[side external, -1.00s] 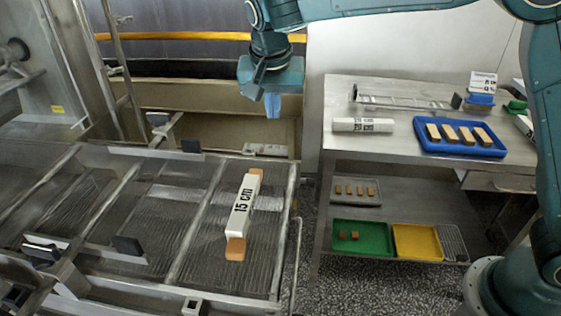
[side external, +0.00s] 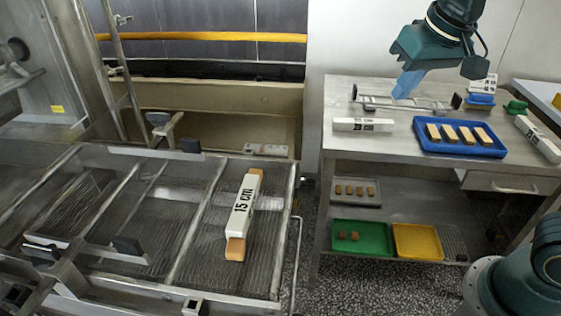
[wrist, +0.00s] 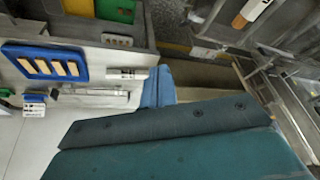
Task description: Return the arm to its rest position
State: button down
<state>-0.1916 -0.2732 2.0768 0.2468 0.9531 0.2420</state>
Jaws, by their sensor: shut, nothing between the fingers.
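My gripper (side external: 408,84) hangs in the air over the back of the steel side table (side external: 345,84), its blue fingers shut and empty. In the wrist view the blue fingers (wrist: 158,88) show together past the teal gripper body. The block also shows in the wrist view (wrist: 252,10).
A blue tray (side external: 460,150) with several brown bars, a white marked bar (side external: 363,125) and a metal rail fixture (side external: 410,104) are on the table. Below are a green tray (side external: 362,250) and a yellow tray (side external: 417,254). The enrober's frame bars (side external: 205,220) rise around the mesh.

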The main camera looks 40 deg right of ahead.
jog(key=s+d+f+n, duration=0.1)
jog(key=s+f, duration=0.1)
jog(key=s, duration=0.4)
jog(key=s+f+n+t, duration=0.1)
jog(key=s+f+n, duration=0.1)
jog(key=s, duration=0.5)
jog(key=shift+s+d+f+y, duration=0.25)
jog(key=shift+d+f+y, duration=0.1)
jog(key=shift+f+y, duration=0.1)
